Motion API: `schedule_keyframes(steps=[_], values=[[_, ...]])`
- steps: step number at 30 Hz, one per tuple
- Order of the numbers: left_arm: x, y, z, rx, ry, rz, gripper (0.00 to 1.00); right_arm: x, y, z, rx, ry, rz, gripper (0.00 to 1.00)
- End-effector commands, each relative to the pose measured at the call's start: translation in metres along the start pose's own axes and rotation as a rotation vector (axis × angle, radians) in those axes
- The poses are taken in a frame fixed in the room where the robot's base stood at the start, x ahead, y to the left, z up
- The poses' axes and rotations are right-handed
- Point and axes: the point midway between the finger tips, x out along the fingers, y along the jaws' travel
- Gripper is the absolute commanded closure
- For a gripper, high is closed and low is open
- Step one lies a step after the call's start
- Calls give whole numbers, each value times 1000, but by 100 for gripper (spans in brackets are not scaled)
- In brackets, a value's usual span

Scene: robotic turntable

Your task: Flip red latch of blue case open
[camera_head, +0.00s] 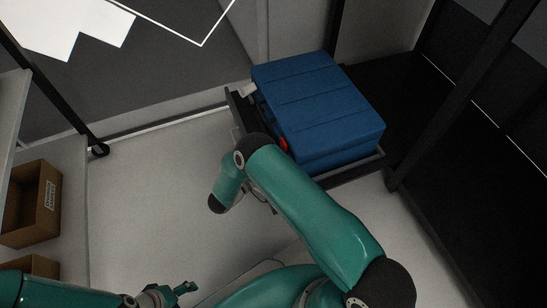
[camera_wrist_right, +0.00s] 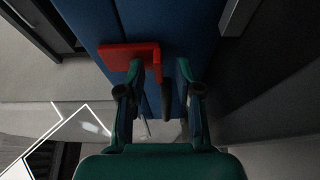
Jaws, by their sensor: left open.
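The blue case (camera_head: 318,103) sits on a dark shelf at the upper right of the head view. A small piece of its red latch (camera_head: 284,143) shows beside my right arm, which hides the rest. In the right wrist view the blue case (camera_wrist_right: 185,28) fills the upper middle. The red latch (camera_wrist_right: 127,55) stands out from its face. My right gripper (camera_wrist_right: 162,72) is open, with its left finger close beside or against the latch; I cannot tell if they touch. My left gripper (camera_head: 184,289) is open and empty at the lower left, far from the case.
A dark shelf edge (camera_head: 349,169) runs under the case. A black frame post (camera_head: 450,100) stands to its right. Brown boxes (camera_head: 33,203) are on a rack at the left. The light floor (camera_head: 150,190) between is clear.

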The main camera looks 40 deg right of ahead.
Motion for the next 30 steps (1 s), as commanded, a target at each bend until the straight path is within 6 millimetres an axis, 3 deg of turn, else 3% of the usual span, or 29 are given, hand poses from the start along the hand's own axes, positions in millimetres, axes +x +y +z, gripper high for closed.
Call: schedule_keyframes(steps=[1, 7, 20, 30], values=[[0, 0, 0, 0, 0, 0, 33, 0, 0, 0, 0, 0, 0, 67], [0, 0, 0, 0, 0, 0, 33, 0, 0, 0, 0, -1, 0, 100], [-6, 2, 0, 0, 0, 0, 33, -2, 2, 0, 8, 1, -25, 100], [-40, 15, 0, 0, 0, 0, 33, -10, 16, -4, 73, 0, -182, 100]])
